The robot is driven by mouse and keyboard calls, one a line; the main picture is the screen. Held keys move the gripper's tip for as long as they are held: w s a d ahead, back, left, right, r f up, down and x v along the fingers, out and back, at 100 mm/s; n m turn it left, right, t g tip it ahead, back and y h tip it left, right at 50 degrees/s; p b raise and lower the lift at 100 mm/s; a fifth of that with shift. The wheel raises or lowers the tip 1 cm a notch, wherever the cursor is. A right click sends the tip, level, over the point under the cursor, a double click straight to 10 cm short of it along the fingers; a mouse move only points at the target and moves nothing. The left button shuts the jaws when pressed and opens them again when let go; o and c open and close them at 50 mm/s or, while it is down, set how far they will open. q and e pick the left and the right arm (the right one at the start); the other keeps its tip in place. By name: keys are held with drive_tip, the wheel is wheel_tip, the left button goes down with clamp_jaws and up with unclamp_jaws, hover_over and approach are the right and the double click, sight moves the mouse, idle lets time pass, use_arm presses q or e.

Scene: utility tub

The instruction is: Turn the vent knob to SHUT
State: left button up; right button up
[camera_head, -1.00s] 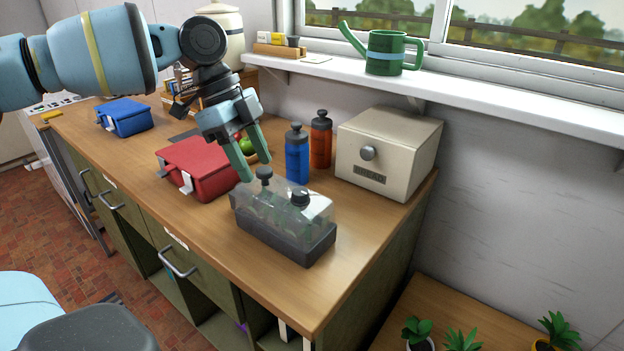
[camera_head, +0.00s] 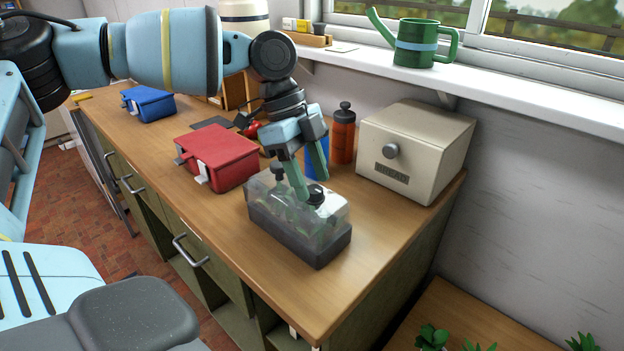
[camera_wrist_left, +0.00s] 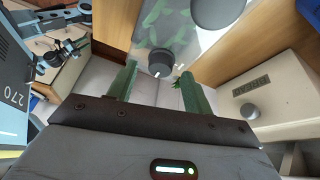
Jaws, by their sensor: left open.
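A clear-lidded tub (camera_head: 345,214) with a dark base and green plants inside stands on the counter. Two dark knobs rise from its lid. One knob (camera_head: 315,196) is under my left gripper (camera_head: 312,188); the other knob (camera_head: 278,172) stands to its left. In the left wrist view, a round dark knob (camera_wrist_left: 161,63) with a white mark shows between the open green fingers of my left gripper (camera_wrist_left: 158,72), and I see no contact. Any lettering by the knob is unreadable.
A blue bottle (camera_head: 318,160), partly hidden by my left gripper, and an orange bottle (camera_head: 343,138) stand behind the tub. A cream box (camera_head: 425,150) is to the right, a red case (camera_head: 222,160) to the left. The counter's front right is clear.

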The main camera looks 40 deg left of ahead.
use_arm(q)
drive_tip(key=shift+d+f, duration=0.25)
drive_tip(key=shift+f, duration=0.35)
use_arm(e)
drive_tip(key=shift+w+r, duration=0.25)
drive_tip(key=shift+w, duration=0.05)
use_arm(q)
drive_tip(key=c, duration=1)
use_arm(e)
drive_tip(key=shift+s+f, duration=0.1)
